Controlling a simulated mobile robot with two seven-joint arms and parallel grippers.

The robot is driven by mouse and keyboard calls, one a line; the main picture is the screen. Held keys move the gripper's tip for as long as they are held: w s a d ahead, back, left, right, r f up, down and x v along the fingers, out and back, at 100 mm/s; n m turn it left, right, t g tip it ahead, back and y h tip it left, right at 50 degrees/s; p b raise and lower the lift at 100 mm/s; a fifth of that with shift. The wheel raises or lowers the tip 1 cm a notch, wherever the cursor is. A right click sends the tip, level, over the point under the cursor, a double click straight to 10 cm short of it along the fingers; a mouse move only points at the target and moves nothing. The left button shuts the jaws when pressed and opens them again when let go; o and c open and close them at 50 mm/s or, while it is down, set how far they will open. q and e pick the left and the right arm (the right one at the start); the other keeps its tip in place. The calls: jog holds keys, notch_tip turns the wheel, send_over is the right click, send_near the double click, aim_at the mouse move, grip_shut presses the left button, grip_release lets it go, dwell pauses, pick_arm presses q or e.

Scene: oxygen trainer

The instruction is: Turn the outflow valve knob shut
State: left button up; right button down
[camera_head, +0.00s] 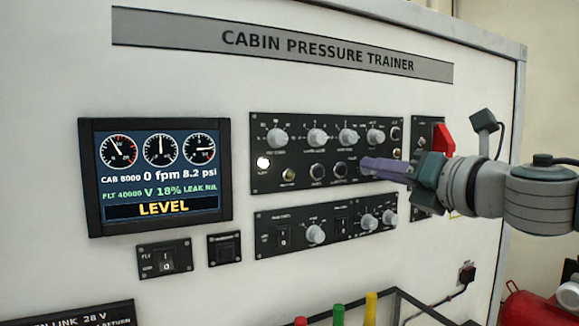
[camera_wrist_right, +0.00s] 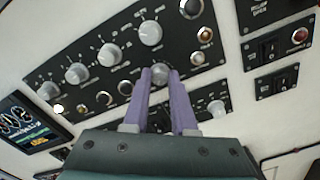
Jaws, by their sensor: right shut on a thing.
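My right gripper (camera_head: 364,167) reaches in from the right to the upper black panel. In the right wrist view its two purple fingers (camera_wrist_right: 160,78) are closed around a small grey knob (camera_wrist_right: 160,69) in the lower row, with a narrow gap between them. In the head view the fingers hide this knob. Its label is too small to read, so I cannot tell by lettering that it is the outflow valve knob. The display (camera_head: 160,176) reads V 18%, CAB 8000, 0 fpm, 8.2 psi and LEVEL. My left gripper is not in view.
Larger grey knobs (camera_head: 348,137) line the row above the fingers, close by. A lower panel (camera_head: 325,222) holds more knobs and switches. A red guard (camera_head: 443,140) stands out beside my right wrist. Coloured handles (camera_head: 370,308) rise at the bottom.

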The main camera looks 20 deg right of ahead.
dwell(0.4)
jog(key=c, duration=0.7)
grip_release()
jog(key=shift+s+d+b, duration=0.2)
jog(key=shift+s, duration=2.25)
jog(key=shift+s+d+b, duration=0.15)
jog(key=shift+s+d, duration=0.05)
jog(key=shift+s, duration=2.25)
